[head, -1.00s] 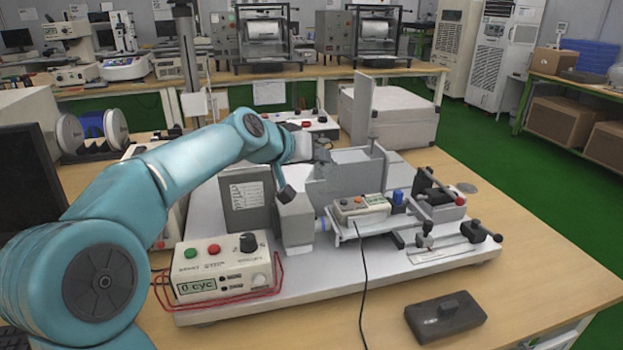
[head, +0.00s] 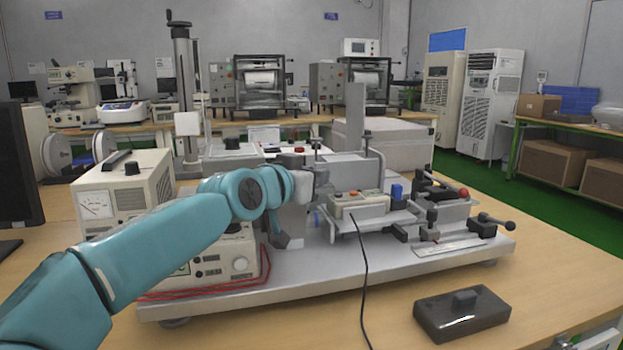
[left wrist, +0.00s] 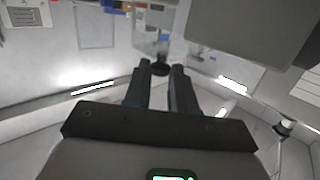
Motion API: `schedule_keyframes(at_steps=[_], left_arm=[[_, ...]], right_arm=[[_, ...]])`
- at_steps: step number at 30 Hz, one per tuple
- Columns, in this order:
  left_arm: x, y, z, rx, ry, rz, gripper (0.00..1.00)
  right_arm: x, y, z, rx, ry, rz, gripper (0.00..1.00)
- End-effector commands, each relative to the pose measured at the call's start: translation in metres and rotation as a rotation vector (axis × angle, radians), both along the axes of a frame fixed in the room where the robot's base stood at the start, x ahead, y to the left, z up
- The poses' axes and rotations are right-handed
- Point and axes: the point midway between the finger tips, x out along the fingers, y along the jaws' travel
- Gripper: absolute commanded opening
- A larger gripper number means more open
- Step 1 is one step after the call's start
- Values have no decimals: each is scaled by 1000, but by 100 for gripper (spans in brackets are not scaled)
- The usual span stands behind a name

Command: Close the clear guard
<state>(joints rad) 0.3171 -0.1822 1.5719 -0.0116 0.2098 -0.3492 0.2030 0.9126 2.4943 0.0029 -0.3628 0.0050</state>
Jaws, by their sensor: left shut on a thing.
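My left gripper (head: 322,178) reaches in from the left to the test rig (head: 400,265) in the head view; its own arm partly hides it. In the left wrist view its two dark fingers (left wrist: 161,76) are shut on a small dark knob (left wrist: 161,67). A see-through panel, apparently the clear guard (left wrist: 150,42), shows faintly behind the knob. In the head view the guard is hard to tell from the grey plates (head: 350,168) around it. My right gripper is in neither view.
A control box with a cable (head: 362,206) sits on the rig beside clamps with black handles (head: 480,228). A dark block (head: 462,312) lies on the wooden table at front right. A beige meter box (head: 125,192) stands left of the rig. The table's right front is mostly clear.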

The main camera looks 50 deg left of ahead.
Motion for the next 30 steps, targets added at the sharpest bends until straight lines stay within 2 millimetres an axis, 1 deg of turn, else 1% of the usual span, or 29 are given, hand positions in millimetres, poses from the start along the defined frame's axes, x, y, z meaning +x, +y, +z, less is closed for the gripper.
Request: schedule_keyframes(at_steps=[1, 3, 19, 20, 21, 30], left_arm=[[1, -2, -8, -7, 14, -5, 0], [1, -2, -10, -7, 15, -5, 0], [1, -3, -14, -9, 19, -6, 0], [1, -4, -14, -9, 19, -6, 27], [1, -4, -14, -8, 20, -6, 34], [1, -4, -13, -7, 17, -6, 34]], right_arm=[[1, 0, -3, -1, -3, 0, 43], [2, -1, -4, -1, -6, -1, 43], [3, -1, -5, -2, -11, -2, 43], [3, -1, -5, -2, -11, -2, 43], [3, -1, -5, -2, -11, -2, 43], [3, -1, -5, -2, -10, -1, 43]])
